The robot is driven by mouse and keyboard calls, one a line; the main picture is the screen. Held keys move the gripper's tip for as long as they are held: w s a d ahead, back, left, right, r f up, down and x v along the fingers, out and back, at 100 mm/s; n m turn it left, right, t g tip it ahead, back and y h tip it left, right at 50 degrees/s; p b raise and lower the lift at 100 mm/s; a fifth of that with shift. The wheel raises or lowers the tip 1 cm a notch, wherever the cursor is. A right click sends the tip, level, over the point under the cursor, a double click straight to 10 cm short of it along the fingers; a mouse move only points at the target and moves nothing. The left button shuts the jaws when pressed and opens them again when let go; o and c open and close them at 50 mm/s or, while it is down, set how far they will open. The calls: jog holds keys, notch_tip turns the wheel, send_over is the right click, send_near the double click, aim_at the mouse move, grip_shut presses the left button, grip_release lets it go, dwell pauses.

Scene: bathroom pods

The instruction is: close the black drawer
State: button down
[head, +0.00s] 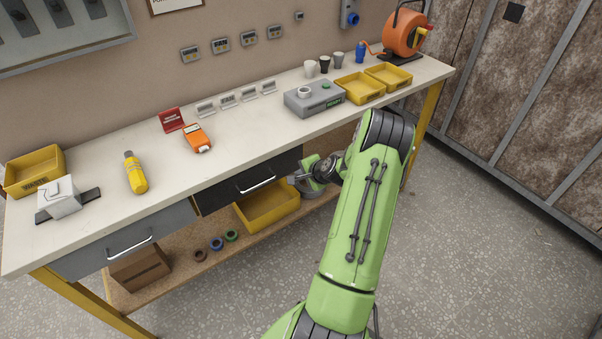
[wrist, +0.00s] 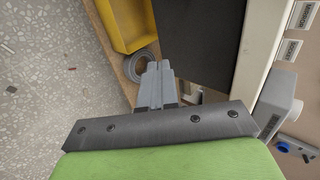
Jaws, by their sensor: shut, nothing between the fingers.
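The black drawer (head: 225,192) sits under the worktop, right of a grey drawer (head: 85,261). Its front carries a silver bar handle (head: 257,184). The front looks close to the bench edge; I cannot tell whether a small gap is left. My gripper (head: 293,178) is shut and empty, near the right end of the black drawer. In the wrist view the fingers (wrist: 158,68) are together beside the dark drawer front (wrist: 195,45). I cannot tell whether they touch it. The handle does not show clearly there.
The worktop (head: 240,125) overhangs the drawers and holds a grey box (head: 314,99), yellow bins and tools. On the lower shelf are a yellow bin (head: 267,208), tape rolls (head: 216,243) and a carton (head: 140,270). The floor (head: 480,240) at right is clear.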

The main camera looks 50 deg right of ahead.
jog(key=p+v, duration=0.1)
jog(key=v, duration=0.7)
jog(key=shift+r+p, duration=0.3)
jog(key=shift+p, duration=0.05)
jog(key=shift+s, duration=0.1)
